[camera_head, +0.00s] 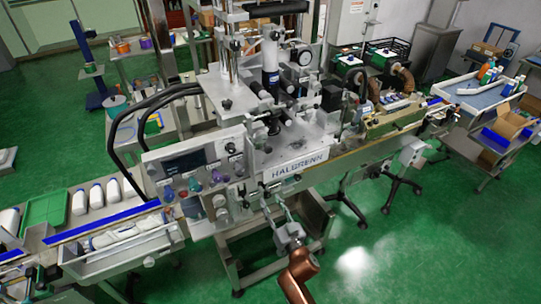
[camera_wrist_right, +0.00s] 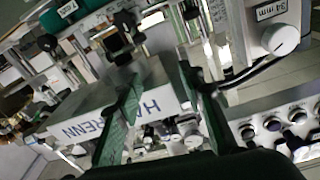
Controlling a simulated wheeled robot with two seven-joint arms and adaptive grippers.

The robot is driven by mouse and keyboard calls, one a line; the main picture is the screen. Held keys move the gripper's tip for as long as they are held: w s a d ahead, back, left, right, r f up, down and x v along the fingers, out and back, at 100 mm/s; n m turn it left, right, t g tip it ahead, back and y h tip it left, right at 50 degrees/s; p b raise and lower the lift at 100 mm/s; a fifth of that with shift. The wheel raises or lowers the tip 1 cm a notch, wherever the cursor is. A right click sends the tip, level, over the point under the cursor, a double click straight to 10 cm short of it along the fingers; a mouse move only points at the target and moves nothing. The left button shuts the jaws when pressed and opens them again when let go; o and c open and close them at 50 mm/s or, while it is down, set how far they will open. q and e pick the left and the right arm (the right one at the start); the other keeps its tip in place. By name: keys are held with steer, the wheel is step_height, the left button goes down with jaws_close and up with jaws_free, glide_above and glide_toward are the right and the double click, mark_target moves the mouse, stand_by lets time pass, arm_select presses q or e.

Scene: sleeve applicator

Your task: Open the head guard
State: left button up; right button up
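The machine (camera_head: 240,130) stands in the middle of the head view. The front plate (camera_head: 300,168) reads HALBRENN, and this plate also shows upside down in the right wrist view (camera_wrist_right: 125,112). I cannot clearly make out the head guard or its handle. My right gripper (camera_head: 275,199) is in front of and below the plate. In the right wrist view its two fingers (camera_wrist_right: 160,82) stand apart, with nothing visibly held between them. My left gripper is out of view.
A control panel (camera_head: 190,165) with knobs and buttons is left of the plate. Black hoses (camera_head: 130,125) loop at the machine's left. Conveyors run out to both sides, with white bottles (camera_head: 96,196) at left. Green floor (camera_head: 400,250) is open at front right.

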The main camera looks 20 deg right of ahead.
mark_target(269, 152)
steer(key=s+r+m+t, duration=0.1)
steer(key=s+r+t, duration=0.1)
steer(key=r, duration=0.8)
steer(key=s+r+t, duration=0.2)
steer(key=s+r, duration=0.1)
steer(key=r, duration=0.6)
steer(key=shift+h, duration=0.4)
steer(key=p+x, duration=0.2)
steer(key=x, duration=0.6)
steer(key=shift+w+d+r, duration=0.1)
steer(key=shift+w+d, duration=0.05)
steer(key=shift+c, duration=0.4)
jaws_close()
